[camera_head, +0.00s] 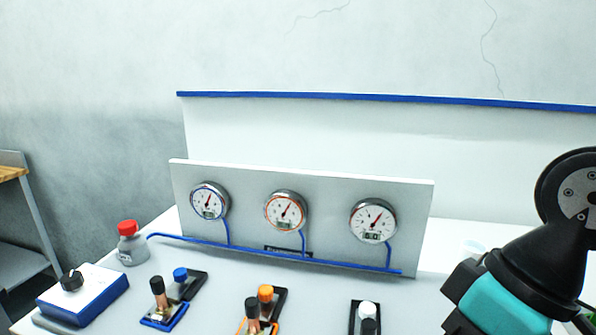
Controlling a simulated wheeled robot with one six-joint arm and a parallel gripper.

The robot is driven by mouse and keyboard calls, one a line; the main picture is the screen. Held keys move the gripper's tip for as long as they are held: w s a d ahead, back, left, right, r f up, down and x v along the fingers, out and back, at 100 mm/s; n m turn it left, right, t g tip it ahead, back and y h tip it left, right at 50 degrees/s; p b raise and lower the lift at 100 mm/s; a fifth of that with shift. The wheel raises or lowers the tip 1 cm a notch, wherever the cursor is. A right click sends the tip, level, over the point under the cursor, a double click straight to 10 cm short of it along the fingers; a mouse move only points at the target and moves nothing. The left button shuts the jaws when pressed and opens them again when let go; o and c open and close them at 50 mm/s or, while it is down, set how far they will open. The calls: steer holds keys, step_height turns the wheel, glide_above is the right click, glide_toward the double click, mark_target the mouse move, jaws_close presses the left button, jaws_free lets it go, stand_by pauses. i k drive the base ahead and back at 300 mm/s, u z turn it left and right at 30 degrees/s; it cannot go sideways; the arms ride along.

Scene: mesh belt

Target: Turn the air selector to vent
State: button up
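A white box with a blue lower edge (85,300) sits at the lower left of the bench and carries a black rotary knob (71,281). It looks like the air selector, but no label or position marks can be read. The knob has a pale mark on top; which setting it points to is too small to tell. My arm shows at the right edge as black and teal links, well to the right of the box. No fingertips of my gripper can be made out.
An upright panel holds three gauges (209,201), (285,210), (373,221) joined by a blue pipe (270,252). A red-capped grey bottle (131,248) stands behind the box.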

mark_target(72, 281)
steer(key=u, duration=1.9)
steer(key=i, duration=1)
steer(key=z, duration=0.55)
